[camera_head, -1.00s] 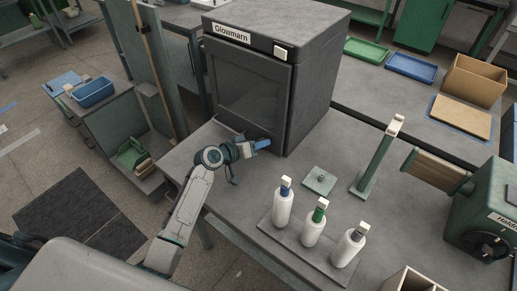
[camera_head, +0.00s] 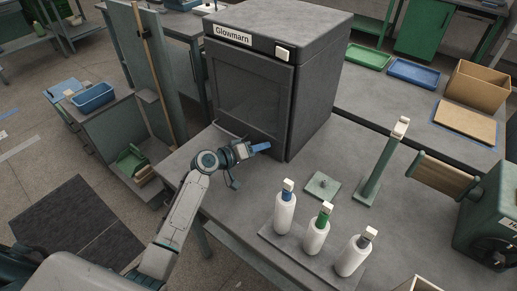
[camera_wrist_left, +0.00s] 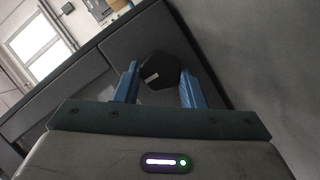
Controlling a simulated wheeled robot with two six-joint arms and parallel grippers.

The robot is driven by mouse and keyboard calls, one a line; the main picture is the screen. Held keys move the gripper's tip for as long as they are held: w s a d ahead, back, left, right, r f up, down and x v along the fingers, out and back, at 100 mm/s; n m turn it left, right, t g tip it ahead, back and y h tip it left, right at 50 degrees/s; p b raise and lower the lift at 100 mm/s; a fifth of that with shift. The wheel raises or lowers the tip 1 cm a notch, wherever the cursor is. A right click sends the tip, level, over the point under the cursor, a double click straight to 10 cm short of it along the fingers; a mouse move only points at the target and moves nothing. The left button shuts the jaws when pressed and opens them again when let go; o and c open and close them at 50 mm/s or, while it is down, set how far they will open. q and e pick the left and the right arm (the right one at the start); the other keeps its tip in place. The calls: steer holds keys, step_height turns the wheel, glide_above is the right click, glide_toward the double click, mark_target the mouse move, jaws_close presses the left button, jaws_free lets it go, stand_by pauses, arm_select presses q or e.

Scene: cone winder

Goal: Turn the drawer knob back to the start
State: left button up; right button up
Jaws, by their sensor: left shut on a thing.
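The drawer knob (camera_wrist_left: 158,70) is black and faceted, with a small pale mark on it. It shows in the left wrist view between the two blue fingers of my left gripper (camera_wrist_left: 160,88), which is shut on it. In the head view my left gripper (camera_head: 260,147) is at the lower front of the dark grey Glowmarn cabinet (camera_head: 318,90), and I cannot make out the knob there. The drawer front looks flush with the cabinet, but the gripper hides part of it. My right gripper is not in view.
Three white bottles (camera_head: 316,236) stand on a plate on the grey table, right of my left arm. A green post (camera_head: 381,165) and a small square plate (camera_head: 322,186) stand behind them. A green machine (camera_head: 485,215) is at the right edge.

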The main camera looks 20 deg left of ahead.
arm_select(q)
steer(key=o, duration=1)
steer(key=shift+s+a, duration=0.4)
steer(key=b+v, duration=0.2)
steer(key=v, duration=0.6)
steer(key=shift+s+a+r, duration=0.1)
steer(key=shift+s+a, duration=0.05)
steer(key=shift+s, duration=0.15)
steer(key=shift+s+a+r, duration=0.25)
steer(key=shift+s, duration=0.15)
